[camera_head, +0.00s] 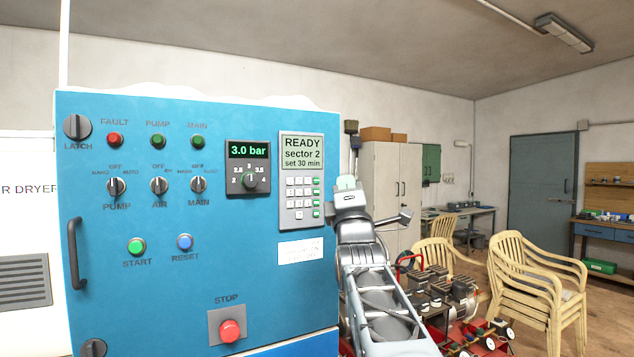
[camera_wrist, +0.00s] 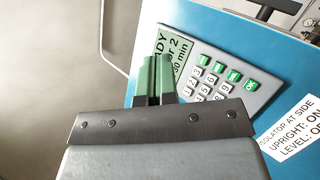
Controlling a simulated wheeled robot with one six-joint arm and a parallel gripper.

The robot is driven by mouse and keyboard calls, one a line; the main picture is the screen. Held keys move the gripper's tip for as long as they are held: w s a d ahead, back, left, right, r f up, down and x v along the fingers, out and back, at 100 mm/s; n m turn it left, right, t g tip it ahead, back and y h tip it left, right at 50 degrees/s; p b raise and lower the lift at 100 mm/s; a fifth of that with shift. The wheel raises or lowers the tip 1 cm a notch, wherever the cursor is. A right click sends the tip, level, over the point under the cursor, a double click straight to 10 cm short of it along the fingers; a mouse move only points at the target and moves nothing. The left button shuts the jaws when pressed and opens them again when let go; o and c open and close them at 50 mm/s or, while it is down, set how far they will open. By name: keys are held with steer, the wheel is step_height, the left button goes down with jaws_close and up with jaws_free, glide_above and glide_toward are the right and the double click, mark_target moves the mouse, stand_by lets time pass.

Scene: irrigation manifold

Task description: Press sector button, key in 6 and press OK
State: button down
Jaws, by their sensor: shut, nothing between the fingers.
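The irrigation controller (camera_head: 301,210) is a grey unit on the blue panel. Its display (camera_head: 302,150) reads "READY sector 2 set 30 min". Below it, the keypad (camera_head: 298,192) has white number keys and a column of green keys at the right. In the wrist view the keypad (camera_wrist: 217,85) appears tilted, and the OK key (camera_wrist: 251,85) is the green key at the far right of its row. My gripper (camera_head: 346,183) is beside the controller's right edge in the head view. In the wrist view its green-tipped fingers (camera_wrist: 157,76) are shut and empty, covering part of the display.
The blue panel (camera_head: 180,290) carries several knobs, lamps, a pressure gauge (camera_head: 249,166), a red STOP button (camera_head: 229,331) and a handle (camera_head: 76,254). A white label (camera_head: 300,251) is below the controller. Pumps (camera_head: 450,298) and stacked chairs (camera_head: 535,280) stand at the right.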

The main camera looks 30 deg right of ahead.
mark_target(316, 180)
steer(key=shift+r, duration=0.1)
stand_by(0.3)
steer(key=shift+w+d+p, duration=0.2)
steer(key=shift+w+p, duration=0.6)
steer(key=shift+w, duration=0.65)
steer(key=shift+w+d+p, duration=0.2)
steer(key=shift+w+p, duration=0.6)
steer(key=shift+w, duration=0.65)
steer(key=shift+w+d+p, duration=0.2)
steer(key=shift+w+p, duration=0.6)
steer(key=shift+w, duration=0.65)
steer(key=shift+w, duration=0.25)
steer(key=shift+w, duration=0.2)
